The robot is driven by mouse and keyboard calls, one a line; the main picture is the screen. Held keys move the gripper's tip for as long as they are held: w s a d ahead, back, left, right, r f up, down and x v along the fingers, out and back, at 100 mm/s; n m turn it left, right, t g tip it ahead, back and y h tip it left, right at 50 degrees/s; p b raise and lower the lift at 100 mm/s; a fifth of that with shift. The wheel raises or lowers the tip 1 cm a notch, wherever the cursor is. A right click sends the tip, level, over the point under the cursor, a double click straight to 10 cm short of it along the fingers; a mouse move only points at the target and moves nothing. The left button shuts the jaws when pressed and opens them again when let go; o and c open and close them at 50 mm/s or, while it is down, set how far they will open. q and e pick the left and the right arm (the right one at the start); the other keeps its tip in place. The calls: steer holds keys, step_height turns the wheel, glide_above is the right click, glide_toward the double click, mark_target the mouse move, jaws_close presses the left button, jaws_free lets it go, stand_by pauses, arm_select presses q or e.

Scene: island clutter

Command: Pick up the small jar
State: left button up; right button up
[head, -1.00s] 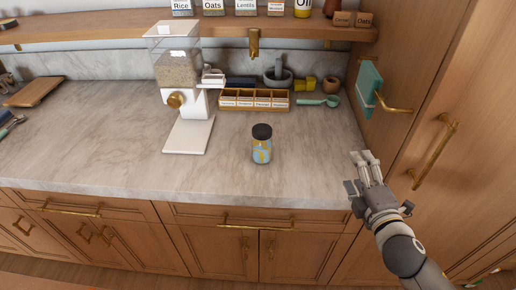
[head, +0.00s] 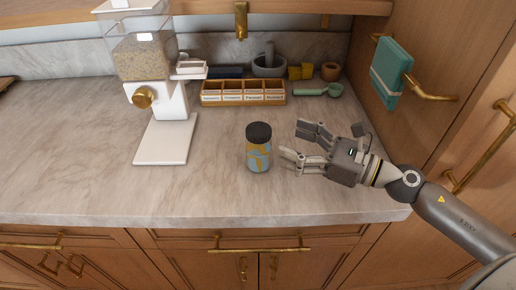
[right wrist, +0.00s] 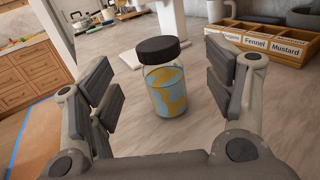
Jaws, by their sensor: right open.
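The small jar (head: 258,150) stands upright on the marble counter, with a black lid and a blue and yellow pattern on its clear body. In the right wrist view the jar (right wrist: 167,82) stands ahead of the fingers, roughly midway between them. My right gripper (head: 294,142) is open and empty just to the right of the jar, its fingers pointing left at it. The right wrist view shows both fingers (right wrist: 166,98) spread apart, with a gap to the jar. My left gripper is not in view.
A white dispenser (head: 160,100) with a flat base stands left of the jar. Behind are a wooden spice box (head: 243,97), a grey mortar (head: 268,68) and a green scoop (head: 320,90). A teal towel (head: 390,72) hangs at right. The counter around the jar is clear.

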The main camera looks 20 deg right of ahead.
mark_target(270, 135)
steer(key=shift+p+x, duration=0.4)
steer(key=shift+x, duration=0.65)
steer(key=shift+p+x, duration=0.4)
steer(key=shift+x, duration=0.45)
steer(key=shift+w, duration=0.2)
steer(key=shift+w+a+r+p, duration=0.2)
steer(key=shift+a+p, duration=0.1)
steer(key=shift+p, duration=0.2)
steer(key=p+x, duration=0.2)
steer(key=x, duration=0.1)
steer(key=shift+w+a+f+p, duration=0.1)
steer(key=shift+a+f+p, duration=0.05)
steer(key=shift+a+p, duration=0.2)
steer(key=shift+w+a+f, duration=0.15)
steer(key=shift+w+a, duration=0.05)
steer(key=shift+a, duration=0.05)
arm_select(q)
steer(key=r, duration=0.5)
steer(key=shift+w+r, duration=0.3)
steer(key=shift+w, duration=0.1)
